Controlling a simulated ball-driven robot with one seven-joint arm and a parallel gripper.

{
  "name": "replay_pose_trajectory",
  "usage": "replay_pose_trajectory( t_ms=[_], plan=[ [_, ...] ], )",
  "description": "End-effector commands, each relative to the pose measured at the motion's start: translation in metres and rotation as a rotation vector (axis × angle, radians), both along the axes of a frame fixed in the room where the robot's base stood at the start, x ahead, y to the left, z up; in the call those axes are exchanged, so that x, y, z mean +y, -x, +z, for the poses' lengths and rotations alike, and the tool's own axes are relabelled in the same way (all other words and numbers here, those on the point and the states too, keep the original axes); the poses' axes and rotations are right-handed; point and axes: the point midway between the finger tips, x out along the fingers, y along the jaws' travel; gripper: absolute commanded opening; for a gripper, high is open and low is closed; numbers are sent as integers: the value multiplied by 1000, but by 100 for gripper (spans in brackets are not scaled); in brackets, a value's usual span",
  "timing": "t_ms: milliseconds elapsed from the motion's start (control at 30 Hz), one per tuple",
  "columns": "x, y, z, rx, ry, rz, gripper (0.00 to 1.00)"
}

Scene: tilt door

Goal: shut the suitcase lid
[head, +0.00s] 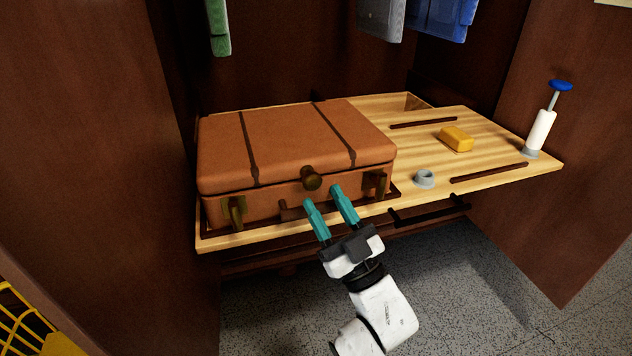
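The brown suitcase (260,208) lies on the wooden shelf board at the left. A thin dark line runs between lid and base; I cannot tell whether the lid is fully closed. Two brass latches (236,212) hang on the front face. My gripper (322,194) is in front of the suitcase, just below and right of the knob. Its two teal fingers are apart, with nothing seen between them.
The wooden board (490,150) holds a yellow block (456,138), a small grey ring (424,179) and a white pump with a blue top (541,132). Dark cabinet walls stand on both sides. Clothes (440,18) hang above. A yellow basket (25,325) is at lower left.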

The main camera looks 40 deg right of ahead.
Motion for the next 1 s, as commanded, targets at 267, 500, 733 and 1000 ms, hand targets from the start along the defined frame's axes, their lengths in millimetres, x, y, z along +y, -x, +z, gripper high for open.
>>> replay_pose_trajectory(
  t_ms=[267, 500, 733, 1000],
  plan=[
    [1, 35, -24, -4, 0, 2, 45],
    [1, 43, -30, -8, 1, 3, 45],
    [1, 43, -30, -8, 1, 3, 45],
    [1, 43, -30, -9, 1, 3, 45]
  ],
)
